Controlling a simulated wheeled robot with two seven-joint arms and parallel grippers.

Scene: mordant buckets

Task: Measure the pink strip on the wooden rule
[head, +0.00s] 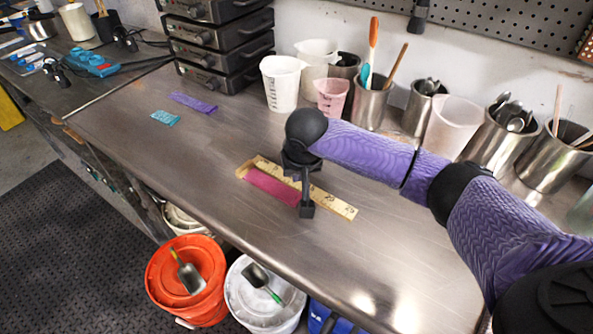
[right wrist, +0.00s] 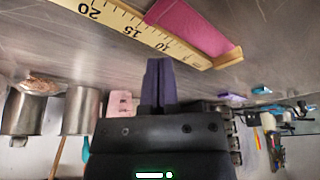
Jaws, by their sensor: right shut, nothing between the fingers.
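The pink strip (head: 272,187) lies flat on the metal bench along the front edge of the wooden rule (head: 338,206). Its left end is at or very near the raised wooden stop (head: 243,171) at the rule's left end. My right gripper (head: 306,208) points down over the rule by the strip's right end, partly hiding both. In the right wrist view its fingers (right wrist: 158,82) are shut and empty. My left gripper is not in view.
A purple strip (head: 194,103) and a teal strip (head: 165,117) lie on the bench further left. Cups and metal pots (head: 370,104) with utensils line the wall. An orange bucket (head: 160,285) stands below the front edge. The bench front right is clear.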

